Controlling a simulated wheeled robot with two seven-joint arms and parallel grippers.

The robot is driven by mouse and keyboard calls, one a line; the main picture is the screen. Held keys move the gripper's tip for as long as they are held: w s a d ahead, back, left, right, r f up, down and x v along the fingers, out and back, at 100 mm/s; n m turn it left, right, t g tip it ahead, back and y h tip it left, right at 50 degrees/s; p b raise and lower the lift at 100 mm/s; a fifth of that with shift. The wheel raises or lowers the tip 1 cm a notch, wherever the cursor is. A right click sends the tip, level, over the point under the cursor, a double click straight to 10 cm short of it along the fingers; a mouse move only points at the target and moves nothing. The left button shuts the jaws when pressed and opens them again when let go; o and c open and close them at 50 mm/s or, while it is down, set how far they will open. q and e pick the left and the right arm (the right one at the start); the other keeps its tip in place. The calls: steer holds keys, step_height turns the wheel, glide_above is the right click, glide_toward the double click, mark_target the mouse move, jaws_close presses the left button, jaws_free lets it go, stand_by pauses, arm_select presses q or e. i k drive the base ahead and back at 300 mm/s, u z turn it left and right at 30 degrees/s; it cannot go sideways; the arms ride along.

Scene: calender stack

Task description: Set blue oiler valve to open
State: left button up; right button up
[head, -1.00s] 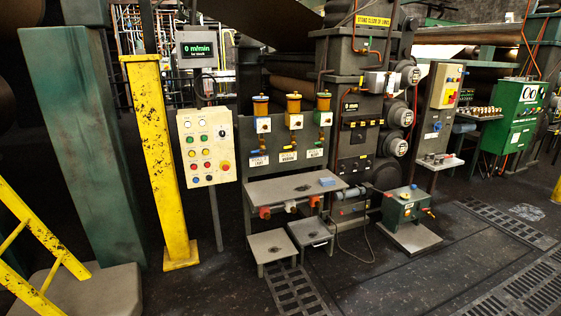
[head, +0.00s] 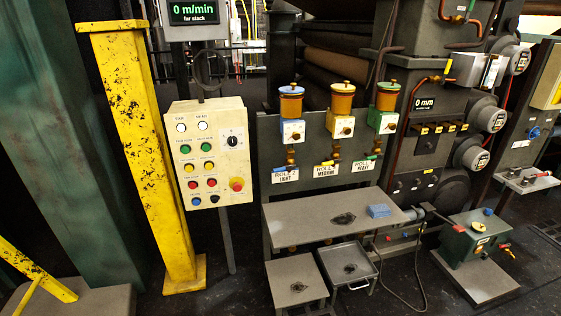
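The blue oiler (head: 291,102) is the leftmost of three oilers on a grey panel. It has a blue cap, an amber cup and a blue-edged white block with a brass knob. Below it is a brass valve fitting (head: 291,154) with a small blue lever (head: 284,168) just above the label "ROLL 2 LIGHT" (head: 285,175). The lever looks close to level, but it is too small to tell its setting surely. Neither of my grippers is in view.
A yellow-capped oiler (head: 341,110) and a green-capped oiler (head: 386,107) stand to the right. A control box (head: 208,152) and yellow post (head: 150,160) stand left.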

mark_target(293, 167)
steer(key=u, duration=1.15)
steer(key=i, duration=2.1)
steer(key=z, duration=2.95)
